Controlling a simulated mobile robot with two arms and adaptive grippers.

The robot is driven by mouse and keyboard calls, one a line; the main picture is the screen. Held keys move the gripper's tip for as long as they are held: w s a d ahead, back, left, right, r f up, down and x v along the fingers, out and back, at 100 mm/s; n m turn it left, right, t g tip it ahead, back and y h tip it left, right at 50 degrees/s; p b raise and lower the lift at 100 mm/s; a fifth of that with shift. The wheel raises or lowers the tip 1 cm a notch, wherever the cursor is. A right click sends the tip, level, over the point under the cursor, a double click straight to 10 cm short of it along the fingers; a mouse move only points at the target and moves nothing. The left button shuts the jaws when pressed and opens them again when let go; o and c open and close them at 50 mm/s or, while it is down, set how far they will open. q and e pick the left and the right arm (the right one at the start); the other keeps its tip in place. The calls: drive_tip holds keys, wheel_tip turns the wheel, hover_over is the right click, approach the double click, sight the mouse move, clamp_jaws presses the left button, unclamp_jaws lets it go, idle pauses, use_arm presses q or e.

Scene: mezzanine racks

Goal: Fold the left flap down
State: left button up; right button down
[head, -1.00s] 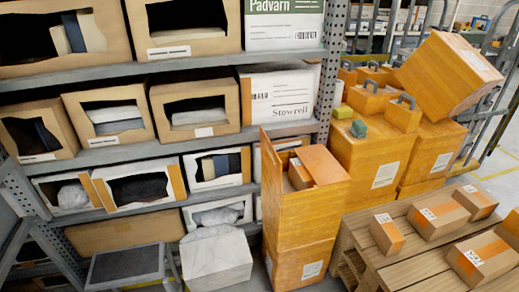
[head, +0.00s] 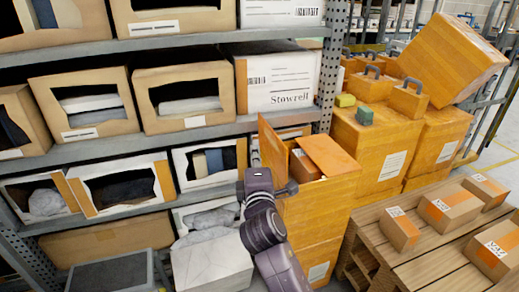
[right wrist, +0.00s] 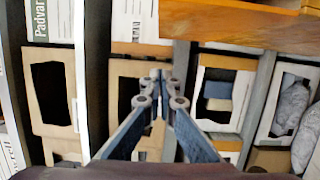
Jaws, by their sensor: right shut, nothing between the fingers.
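The open orange box (head: 310,215) stands on another orange box. Its left flap (head: 272,152) stands upright along the box's left side. Its right flap (head: 328,156) slopes inward over part of the opening, and a small brown carton (head: 303,163) shows inside. My right gripper (head: 293,187) is beside the box's left side, below the upright flap; I cannot tell if it touches. In the right wrist view the gripper's fingers (right wrist: 161,76) are together and empty, with an orange edge (right wrist: 235,20) of the box at the top right. My left gripper is not in view.
A rack (head: 190,137) with several bins stands behind and left of the box. A wooden pallet (head: 385,265) with several small cartons lies to the right. Stacked orange boxes (head: 375,150) stand behind. A white marbled box (head: 212,268) is at the lower left.

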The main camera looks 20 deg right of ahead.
drive_tip(key=b, duration=0.1)
approach(266, 134)
drive_tip(key=w+a+r, duration=0.3)
drive_tip(key=w+a, duration=0.1)
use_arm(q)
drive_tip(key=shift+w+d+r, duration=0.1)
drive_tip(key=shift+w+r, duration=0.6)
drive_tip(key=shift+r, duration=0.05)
use_arm(e)
drive_tip(key=d, duration=0.4)
drive_tip(key=shift+w+r, duration=0.1)
drive_tip(key=shift+r, duration=0.2)
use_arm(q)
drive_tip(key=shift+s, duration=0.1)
